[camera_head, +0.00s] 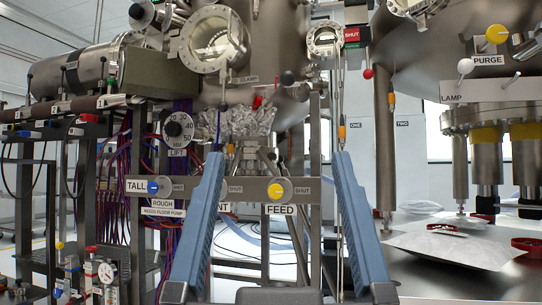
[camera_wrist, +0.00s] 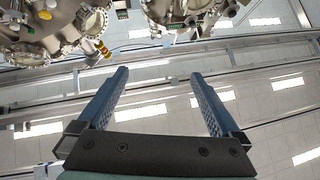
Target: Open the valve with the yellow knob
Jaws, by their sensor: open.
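A yellow round knob (camera_head: 275,191) sits on a grey horizontal bar, just above a FEED label, with SHUT labels on both sides. A second yellow knob (camera_head: 497,34) is at upper right, above a PURGE label. My gripper (camera_head: 278,155) is open and empty, with its two blue fingers wide apart. In the head view the fingers frame the FEED knob left and right, but they appear nearer the camera and not touching it. The wrist view also shows the open fingers (camera_wrist: 159,73), pointing at distant chambers; a yellow part (camera_wrist: 103,49) there is too small to identify.
A blue knob (camera_head: 153,187) beside a TALL label is left on the same bar. A dial (camera_head: 178,128) and hanging cables are above it. A steel table (camera_head: 415,270) with foil sheets and red rings is at right. Rods hang near the right finger.

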